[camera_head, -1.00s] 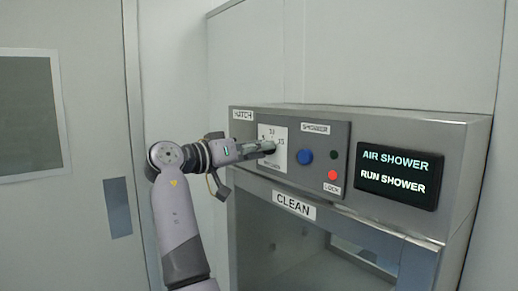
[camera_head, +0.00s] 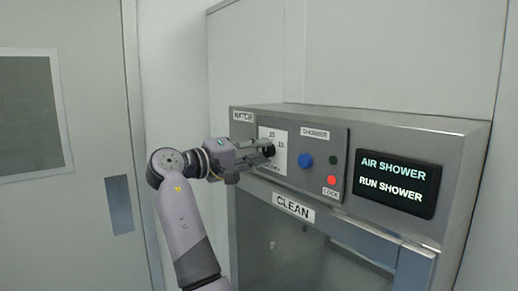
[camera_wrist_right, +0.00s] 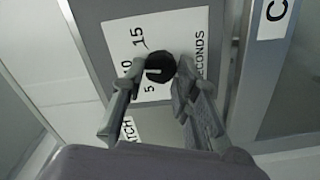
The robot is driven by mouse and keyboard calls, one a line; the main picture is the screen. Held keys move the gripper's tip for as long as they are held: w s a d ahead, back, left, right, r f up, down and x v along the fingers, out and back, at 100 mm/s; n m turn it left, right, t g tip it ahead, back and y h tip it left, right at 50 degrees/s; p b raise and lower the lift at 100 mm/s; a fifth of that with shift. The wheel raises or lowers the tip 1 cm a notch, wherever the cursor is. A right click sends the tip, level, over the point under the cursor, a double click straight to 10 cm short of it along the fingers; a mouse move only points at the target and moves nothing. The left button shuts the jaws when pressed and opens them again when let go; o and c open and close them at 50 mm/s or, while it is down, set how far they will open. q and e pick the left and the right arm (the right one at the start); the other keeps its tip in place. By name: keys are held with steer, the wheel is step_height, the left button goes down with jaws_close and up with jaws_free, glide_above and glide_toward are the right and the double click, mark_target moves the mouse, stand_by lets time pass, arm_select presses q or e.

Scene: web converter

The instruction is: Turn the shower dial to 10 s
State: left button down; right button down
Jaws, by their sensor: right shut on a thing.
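The shower dial is a small black knob (camera_wrist_right: 160,68) on a white scale plate (camera_wrist_right: 180,33) marked 5, 10, 15 and SECONDS. A light pointer mark on the knob faces the 5 and 10 side in the right wrist view; I cannot tell exactly which number it meets. My right gripper (camera_wrist_right: 158,72) has one finger on each side of the knob and is shut on it. In the head view my right gripper (camera_head: 264,150) reaches the scale plate (camera_head: 281,160) from the left and hides most of the dial. My left gripper is out of view.
Right of the dial are a blue button (camera_head: 306,160), a dark lamp (camera_head: 333,160) and a red lamp (camera_head: 332,180). A black screen (camera_head: 395,184) reads AIR SHOWER, RUN SHOWER. The hatch window (camera_head: 310,245) lies below, under the CLEAN label (camera_head: 293,207).

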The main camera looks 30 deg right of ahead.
steer(key=shift+n, duration=0.9)
steer(key=shift+p, duration=0.3)
steer(key=c, duration=1.2)
jaws_free()
steer(key=shift+w+a, duration=0.1)
steer(key=shift+c, duration=0.2)
steer(key=s+a, duration=0.1)
steer(key=a, duration=1.1)
